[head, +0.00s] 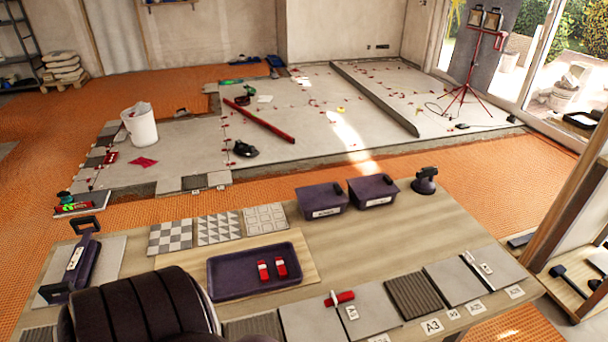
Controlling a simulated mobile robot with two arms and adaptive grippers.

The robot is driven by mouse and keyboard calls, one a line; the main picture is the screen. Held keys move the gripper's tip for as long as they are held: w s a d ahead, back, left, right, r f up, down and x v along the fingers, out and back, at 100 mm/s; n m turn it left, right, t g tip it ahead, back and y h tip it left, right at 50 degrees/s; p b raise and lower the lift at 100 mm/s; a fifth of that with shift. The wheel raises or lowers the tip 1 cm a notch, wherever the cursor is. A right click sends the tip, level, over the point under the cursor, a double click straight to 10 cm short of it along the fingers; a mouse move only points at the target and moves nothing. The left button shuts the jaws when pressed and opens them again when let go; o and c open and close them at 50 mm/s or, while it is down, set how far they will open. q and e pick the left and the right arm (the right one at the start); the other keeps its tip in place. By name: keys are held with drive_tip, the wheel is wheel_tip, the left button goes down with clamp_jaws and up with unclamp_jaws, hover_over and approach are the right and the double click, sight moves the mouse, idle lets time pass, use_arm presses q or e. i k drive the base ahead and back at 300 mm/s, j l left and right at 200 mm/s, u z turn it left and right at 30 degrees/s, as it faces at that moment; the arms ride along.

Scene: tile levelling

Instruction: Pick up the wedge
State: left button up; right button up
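Two small red wedge-like pieces lie side by side in a dark purple tray (228,287) on the wooden worktable: a left red piece (263,270) and a right red piece (281,267). Another red piece (341,298) with a white upright part lies across the seam between two grey tiles at the table's front. I cannot tell for sure which of these is the wedge. Neither of my grippers shows in the head view, so I cannot see whether they are open or shut.
Patterned sample tiles (218,228) lie behind the tray. A dark long-handled tool (80,262) lies left. Bare wood (400,240) is free right of centre.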

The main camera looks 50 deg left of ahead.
sight(263, 272)
drive_tip(key=u, duration=1.95)
drive_tip(key=j+z, duration=0.3)
drive_tip(key=j, duration=0.2)
drive_tip(key=k, duration=0.05)
